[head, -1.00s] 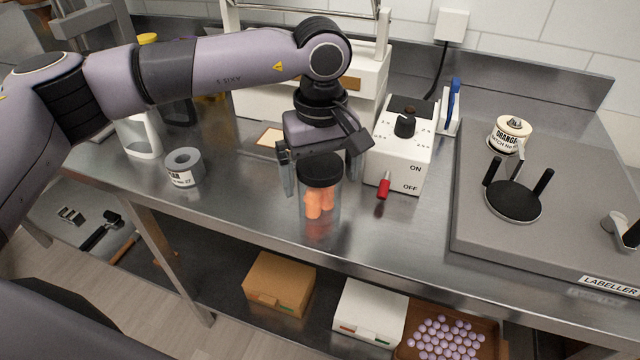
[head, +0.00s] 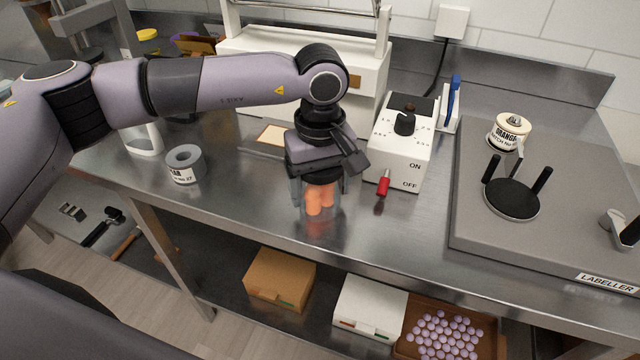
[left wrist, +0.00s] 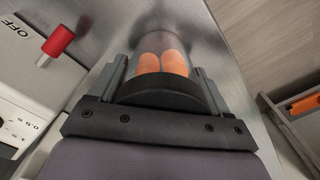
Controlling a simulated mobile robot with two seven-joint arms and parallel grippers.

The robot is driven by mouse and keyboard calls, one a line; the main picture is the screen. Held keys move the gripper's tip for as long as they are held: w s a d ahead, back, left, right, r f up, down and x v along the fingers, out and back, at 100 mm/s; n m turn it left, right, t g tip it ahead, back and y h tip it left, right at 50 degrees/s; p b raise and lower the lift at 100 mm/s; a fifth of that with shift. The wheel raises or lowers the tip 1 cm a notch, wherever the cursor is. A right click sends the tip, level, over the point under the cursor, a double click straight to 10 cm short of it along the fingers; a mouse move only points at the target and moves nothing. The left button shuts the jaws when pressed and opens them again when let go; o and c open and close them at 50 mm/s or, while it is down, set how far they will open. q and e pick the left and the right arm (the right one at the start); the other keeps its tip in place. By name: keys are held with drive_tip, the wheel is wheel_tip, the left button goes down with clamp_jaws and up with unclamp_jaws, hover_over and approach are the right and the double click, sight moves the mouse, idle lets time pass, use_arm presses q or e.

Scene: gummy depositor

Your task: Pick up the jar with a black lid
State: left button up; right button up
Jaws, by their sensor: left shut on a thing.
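The clear jar (head: 320,203) with orange pieces inside stands upright on the steel bench. In the head view its black lid is mostly hidden by my left gripper (head: 318,185), which points down over it. In the left wrist view the black lid (left wrist: 165,95) sits between the two fingers of my left gripper (left wrist: 165,82), with the orange contents (left wrist: 162,62) beyond. The left gripper is shut on the jar at its upper part. My right gripper does not show.
A white box with ON/OFF marks (head: 400,150) and a red lever (head: 383,185) stands close right of the jar. The labeller (head: 580,225) is at right. The bench front is clear.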

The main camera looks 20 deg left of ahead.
use_arm(q)
wheel_tip(320, 180, up, 20)
drive_tip(key=b, duration=0.1)
idle(0.4)
